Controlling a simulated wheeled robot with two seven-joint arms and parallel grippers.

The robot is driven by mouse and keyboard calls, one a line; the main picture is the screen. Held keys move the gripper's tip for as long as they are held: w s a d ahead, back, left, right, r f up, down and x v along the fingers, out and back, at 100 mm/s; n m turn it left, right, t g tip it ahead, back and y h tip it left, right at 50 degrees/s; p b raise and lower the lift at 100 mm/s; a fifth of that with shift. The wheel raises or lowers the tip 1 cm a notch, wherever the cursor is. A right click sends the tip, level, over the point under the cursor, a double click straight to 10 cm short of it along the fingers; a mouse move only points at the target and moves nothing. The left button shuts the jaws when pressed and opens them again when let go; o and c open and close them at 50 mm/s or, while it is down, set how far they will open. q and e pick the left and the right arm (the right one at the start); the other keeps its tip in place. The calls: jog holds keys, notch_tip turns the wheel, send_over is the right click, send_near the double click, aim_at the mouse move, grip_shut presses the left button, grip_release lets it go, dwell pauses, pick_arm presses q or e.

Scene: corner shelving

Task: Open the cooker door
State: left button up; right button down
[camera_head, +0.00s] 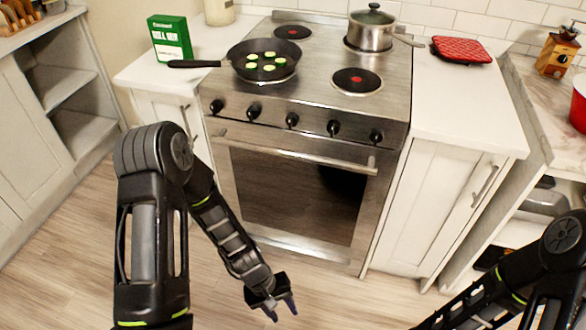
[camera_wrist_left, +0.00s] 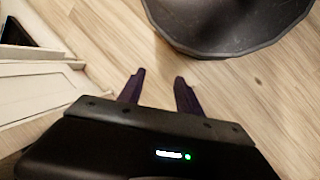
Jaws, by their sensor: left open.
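The cooker (camera_head: 390,110) stands in the middle of the head view. Its door (camera_head: 285,190) has a dark window and looks closed. A long metal handle (camera_head: 295,152) runs across the top of the door, under the row of knobs. My left gripper (camera_head: 282,314) is low over the floor, below and in front of the door, apart from the handle and pointing down. Its two fingers also show in the left wrist view (camera_wrist_left: 160,82), spread apart with nothing between them. The cooker door cannot be made out in that view. My right arm is at the lower right, its gripper out of frame.
A black pan (camera_head: 258,72) with green-rimmed slices and a steel pot (camera_head: 371,30) stand on the cooktop. White cabinets (camera_head: 425,205) flank the cooker. The wooden floor (camera_head: 330,295) before the cooker is clear.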

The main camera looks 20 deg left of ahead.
pick_arm(q)
jog(key=w+a+r+n+t+h+b, duration=0.2)
jog(key=w, duration=0.5)
jog(key=w+a+r+n+t+h+b, duration=0.1)
jog(key=w+n+b, duration=0.1)
jog(key=w, duration=0.5)
jog(key=t+h+b, duration=0.4)
jog(key=t, duration=0.5)
send_near(287, 156)
jog(key=r+x, duration=0.1)
jog(key=x, duration=0.3)
jog(key=shift+a+f+n, duration=0.15)
jog(key=shift+f+n, duration=0.15)
jog(key=shift+f, duration=0.2)
pick_arm(e)
notch_tip(287, 156, down, 9)
jog(key=shift+f, duration=0.15)
pick_arm(q)
jog(key=shift+w+d+f+h, duration=0.15)
jog(key=shift+w+d+h, duration=0.2)
jog(key=shift+d, duration=0.1)
jog(key=x, duration=0.6)
jog(key=shift+w+d+f+p, duration=0.1)
jog(key=shift+w+d+p, duration=0.1)
jog(key=shift+w+p, duration=0.15)
jog(key=shift+s, duration=0.1)
grip_shut()
